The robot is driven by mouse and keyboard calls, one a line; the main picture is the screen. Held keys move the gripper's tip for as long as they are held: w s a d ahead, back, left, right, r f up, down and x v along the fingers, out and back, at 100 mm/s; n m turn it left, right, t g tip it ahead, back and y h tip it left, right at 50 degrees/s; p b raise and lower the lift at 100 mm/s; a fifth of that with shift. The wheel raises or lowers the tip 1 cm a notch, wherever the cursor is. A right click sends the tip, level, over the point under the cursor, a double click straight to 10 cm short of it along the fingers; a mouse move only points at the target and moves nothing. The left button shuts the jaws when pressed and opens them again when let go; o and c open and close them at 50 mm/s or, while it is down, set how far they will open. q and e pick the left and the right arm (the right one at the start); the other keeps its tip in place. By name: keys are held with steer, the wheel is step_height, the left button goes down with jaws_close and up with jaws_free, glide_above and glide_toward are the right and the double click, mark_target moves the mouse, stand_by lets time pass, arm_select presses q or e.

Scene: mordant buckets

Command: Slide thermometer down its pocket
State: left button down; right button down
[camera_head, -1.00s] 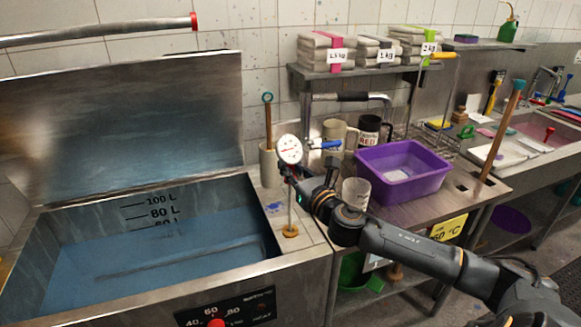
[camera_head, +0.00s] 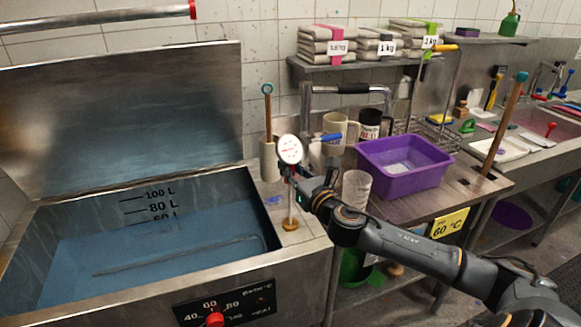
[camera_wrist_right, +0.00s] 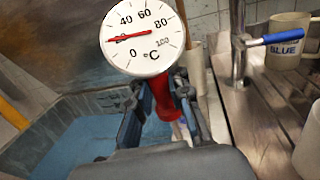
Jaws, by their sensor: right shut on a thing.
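The thermometer (camera_head: 290,150) has a round white dial, with a red needle near 20 °C in the right wrist view (camera_wrist_right: 143,38). A red neck sits under the dial. Its thin stem (camera_head: 291,200) hangs upright, its lower end at a brass-coloured round fitting (camera_head: 290,224) on the vat's right ledge. This fitting looks like the pocket; how deep the stem sits inside is hidden. My right gripper (camera_wrist_right: 158,105) is shut on the red neck just under the dial, and also shows in the head view (camera_head: 288,170). My left gripper is out of view.
The open vat (camera_head: 140,255) of blue liquid lies left of the ledge, its lid (camera_head: 120,120) raised. A holder (camera_head: 268,162) with a stick stands behind.

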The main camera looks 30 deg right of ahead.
mark_target(290, 215)
steer(key=shift+f+b, duration=5.7)
steer(key=shift+f, duration=1.7)
steer(key=c, duration=1.2)
jaws_free()
steer(key=shift+o, duration=0.2)
steer(key=shift+f, duration=0.1)
steer(key=shift+s+a+f, duration=0.1)
steer(key=shift+s+f, duration=0.15)
steer(key=shift+s, duration=0.35)
steer(key=s, duration=1)
steer(key=shift+s+a, duration=0.3)
steer(key=shift+s, duration=0.1)
